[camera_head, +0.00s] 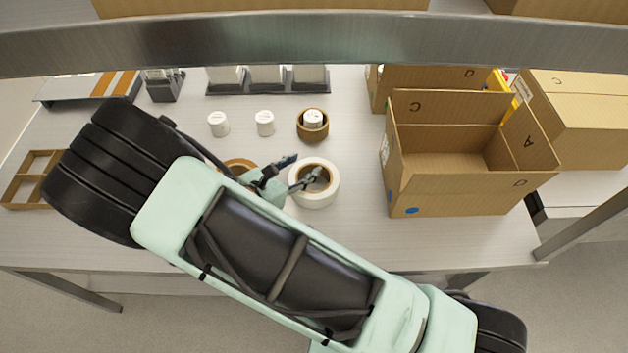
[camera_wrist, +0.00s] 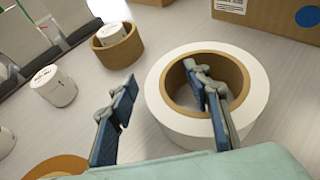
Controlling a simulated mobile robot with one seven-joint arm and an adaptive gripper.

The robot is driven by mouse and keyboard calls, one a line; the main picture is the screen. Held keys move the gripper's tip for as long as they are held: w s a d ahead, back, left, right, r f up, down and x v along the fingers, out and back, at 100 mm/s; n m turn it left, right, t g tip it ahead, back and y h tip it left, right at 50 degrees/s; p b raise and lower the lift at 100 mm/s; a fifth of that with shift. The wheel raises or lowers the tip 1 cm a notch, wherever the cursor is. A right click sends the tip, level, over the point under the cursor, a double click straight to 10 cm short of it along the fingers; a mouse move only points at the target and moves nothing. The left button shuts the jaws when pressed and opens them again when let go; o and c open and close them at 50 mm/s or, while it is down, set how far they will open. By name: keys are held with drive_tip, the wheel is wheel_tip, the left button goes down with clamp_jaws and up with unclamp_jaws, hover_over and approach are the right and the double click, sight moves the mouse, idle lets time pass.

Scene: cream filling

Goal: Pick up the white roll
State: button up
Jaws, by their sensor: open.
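The white roll (camera_head: 326,196) is a wide roll of white tape with a brown core, lying flat on the table. In the wrist view the white roll (camera_wrist: 254,101) sits at the right. My gripper (camera_head: 300,168) is open at the roll's left side. In the wrist view my gripper (camera_wrist: 166,103) has one blue-padded finger over or inside the roll's hole and the other outside its left wall. The roll's wall lies between the fingers; I cannot tell whether either touches it.
A brown tape roll (camera_head: 240,165) lies partly hidden behind my arm. Another brown roll (camera_head: 313,131) holds a white jar (camera_head: 312,117). Two white jars (camera_head: 218,123) (camera_head: 265,122) stand nearby. An open cardboard box (camera_head: 447,195) stands to the right. A metal bar (camera_head: 300,40) crosses above.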

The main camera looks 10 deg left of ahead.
clamp_jaws()
idle(0.3)
drive_tip(key=shift+s, duration=0.1)
idle(0.4)
